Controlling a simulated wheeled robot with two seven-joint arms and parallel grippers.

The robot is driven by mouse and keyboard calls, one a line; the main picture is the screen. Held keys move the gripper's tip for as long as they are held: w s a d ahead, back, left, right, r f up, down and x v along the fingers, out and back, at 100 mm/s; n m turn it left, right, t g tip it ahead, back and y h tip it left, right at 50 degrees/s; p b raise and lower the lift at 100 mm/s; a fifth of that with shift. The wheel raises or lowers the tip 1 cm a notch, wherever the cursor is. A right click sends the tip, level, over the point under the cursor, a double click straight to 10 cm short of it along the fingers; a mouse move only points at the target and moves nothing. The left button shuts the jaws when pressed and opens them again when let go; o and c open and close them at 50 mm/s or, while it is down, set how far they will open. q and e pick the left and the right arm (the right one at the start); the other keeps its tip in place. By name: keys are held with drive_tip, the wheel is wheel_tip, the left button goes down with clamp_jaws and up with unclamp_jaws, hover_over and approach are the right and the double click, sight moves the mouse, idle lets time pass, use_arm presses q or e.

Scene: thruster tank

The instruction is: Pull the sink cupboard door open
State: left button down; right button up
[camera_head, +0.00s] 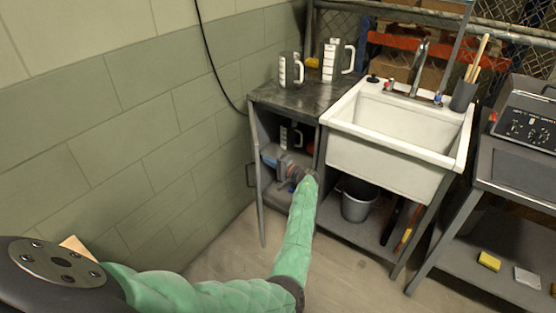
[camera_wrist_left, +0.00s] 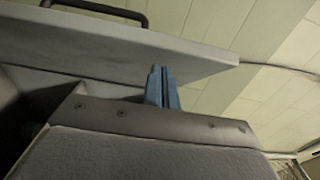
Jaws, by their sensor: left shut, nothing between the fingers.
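The sink cupboard door (camera_head: 257,194) is a thin grey panel at the left of the cupboard, standing open beside the wall and seen nearly edge-on. Its dark handle (camera_head: 250,175) is on the wall-facing side. In the left wrist view, the door (camera_wrist_left: 130,52) crosses the upper part, with the black handle (camera_wrist_left: 98,9) beyond it. My left gripper (camera_head: 269,154) reaches into the cupboard opening, on the door's inner side. Its blue fingers (camera_wrist_left: 161,72) are together and empty, close to the panel; I cannot tell whether they touch it. My right gripper is not in view.
The white sink (camera_head: 385,160) is to the right, with a grey bucket (camera_head: 356,207) below. The brick wall (camera_head: 140,150) is close on the left. Floor (camera_head: 225,245) before the door is clear.

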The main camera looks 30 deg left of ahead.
use_arm(q)
drive_tip(key=shift+s+a, duration=0.35)
drive_tip(key=shift+a, duration=0.1)
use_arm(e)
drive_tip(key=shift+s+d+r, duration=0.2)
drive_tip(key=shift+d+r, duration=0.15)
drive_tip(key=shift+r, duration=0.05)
